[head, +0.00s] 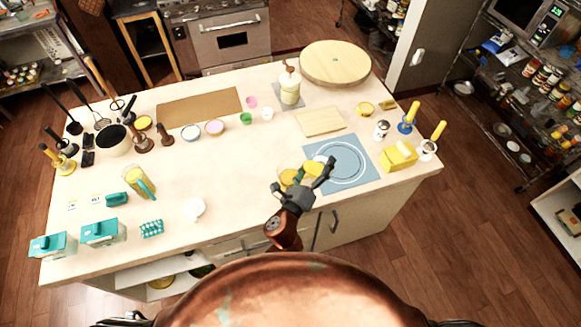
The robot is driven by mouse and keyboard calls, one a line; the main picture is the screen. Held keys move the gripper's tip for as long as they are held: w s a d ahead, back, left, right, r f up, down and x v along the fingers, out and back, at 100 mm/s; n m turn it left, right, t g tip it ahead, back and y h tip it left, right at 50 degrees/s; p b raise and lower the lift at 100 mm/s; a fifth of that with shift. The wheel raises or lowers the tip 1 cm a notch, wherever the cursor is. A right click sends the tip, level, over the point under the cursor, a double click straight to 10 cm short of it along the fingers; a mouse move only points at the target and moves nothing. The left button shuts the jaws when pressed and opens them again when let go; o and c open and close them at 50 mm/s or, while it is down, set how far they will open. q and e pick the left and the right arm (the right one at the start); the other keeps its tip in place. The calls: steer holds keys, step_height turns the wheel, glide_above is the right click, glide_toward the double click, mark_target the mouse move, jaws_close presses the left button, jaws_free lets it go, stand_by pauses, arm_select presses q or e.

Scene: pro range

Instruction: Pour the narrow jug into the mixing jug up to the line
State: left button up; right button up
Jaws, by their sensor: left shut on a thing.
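My left gripper (325,171) is over the near right part of the counter, by the blue mat (362,160). It is shut on a small yellow vessel (311,169) that its fingers partly hide; this may be the narrow jug. A round yellow-orange vessel (288,178) is just left of the gripper, partly hidden by it; it may be the mixing jug, and I cannot make out a line on it. I cannot tell whether the two touch. A yellow jug with a handle (139,182) stands apart at left. My right gripper is not in view.
A yellow block (399,156) and yellow-handled tools (430,143) stand right of the mat. A wooden board (319,122) lies behind it. A white cup (194,208) stands near the front edge. Teal boxes (103,233) are at front left. The counter's middle is mostly clear.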

arm_select(q)
steer(key=shift+w+a+r+n+p, duration=0.15)
steer(key=shift+r+n+p, duration=0.15)
steer(key=shift+r+n, duration=0.4)
stand_by(1.6)
steer(key=f+m, duration=0.1)
steer(key=f+m+b, duration=0.1)
steer(key=d+m, duration=0.1)
steer(key=shift+s+f+b, duration=0.3)
steer(key=shift+s+f, duration=0.05)
steer(key=shift+f, duration=0.05)
steer(key=shift+s+d+f+m, duration=0.25)
steer(key=shift+d+m, duration=0.25)
steer(key=shift+m, duration=0.1)
steer(key=s+d+f+m, duration=0.2)
steer(key=d+f+m, duration=0.2)
steer(key=m, duration=0.2)
steer(key=shift+s+a, duration=0.1)
